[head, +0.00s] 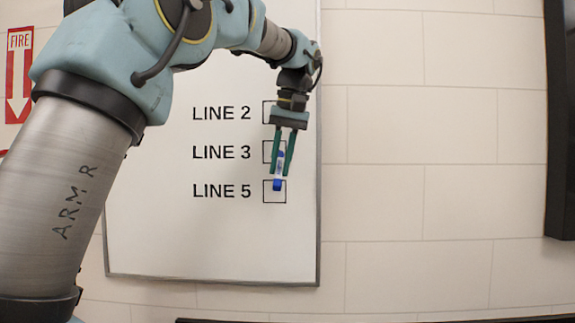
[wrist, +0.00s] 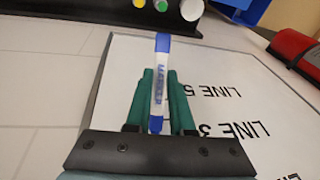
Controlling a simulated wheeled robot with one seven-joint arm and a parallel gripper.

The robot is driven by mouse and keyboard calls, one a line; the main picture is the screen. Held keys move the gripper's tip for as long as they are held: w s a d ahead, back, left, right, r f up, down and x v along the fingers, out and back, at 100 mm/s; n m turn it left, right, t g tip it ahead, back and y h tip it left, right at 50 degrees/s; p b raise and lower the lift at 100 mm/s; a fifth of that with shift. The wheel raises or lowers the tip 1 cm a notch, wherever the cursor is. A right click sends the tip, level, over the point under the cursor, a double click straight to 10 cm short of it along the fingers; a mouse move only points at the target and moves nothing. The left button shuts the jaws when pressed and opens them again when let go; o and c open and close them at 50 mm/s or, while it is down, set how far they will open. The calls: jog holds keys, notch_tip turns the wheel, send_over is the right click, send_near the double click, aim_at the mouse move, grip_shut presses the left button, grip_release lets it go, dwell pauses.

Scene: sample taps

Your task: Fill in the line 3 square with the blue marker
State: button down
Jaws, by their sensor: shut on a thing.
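My gripper (head: 280,172) is shut on the blue marker (head: 277,184), a white-bodied marker with a blue cap or end. It also shows in the wrist view (wrist: 160,75) between the green fingers (wrist: 160,85). In the head view it hangs in front of the whiteboard (head: 150,230), its blue end over the line 5 square (head: 279,198). The line 3 square (head: 267,146) is partly hidden behind my fingers; its visible part looks white. The line 2 square (head: 267,106) is partly hidden too. I cannot tell whether the marker touches the board.
A red fire sign (head: 19,75) is on the wall at left. A dark frame (head: 560,120) is at right. In the wrist view, a black holder (wrist: 110,12) with round coloured ends, a blue thing (wrist: 245,10) and a red thing (wrist: 294,50) lie beyond the board.

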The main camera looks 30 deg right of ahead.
jog(key=shift+w+a, duration=1.25)
jog(key=shift+a, duration=0.95)
jog(key=s+d+r, duration=0.1)
jog(key=s+d, duration=0.2)
jog(key=d, duration=0.3)
jog(key=shift+s, duration=0.2)
jog(key=shift+s, duration=0.1)
jog(key=shift+s+a+b, duration=0.4)
jog(key=shift+s+a, duration=0.05)
jog(key=shift+s, duration=0.4)
jog(key=shift+s+a+b, duration=0.45)
jog(key=shift+s+a, duration=0.05)
jog(key=shift+s, duration=0.3)
jog(key=shift+s+a+b, duration=0.4)
jog(key=shift+s+a, duration=0.05)
jog(key=shift+s, duration=0.4)
jog(key=shift+s, duration=0.1)
jog(key=shift+s+a+b, duration=0.35)
jog(key=shift+s+a, duration=0.05)
jog(key=shift+s, duration=0.25)
jog(key=shift+s+a+b, duration=0.3)
jog(key=shift+s+a, duration=0.05)
jog(key=shift+s, duration=0.25)
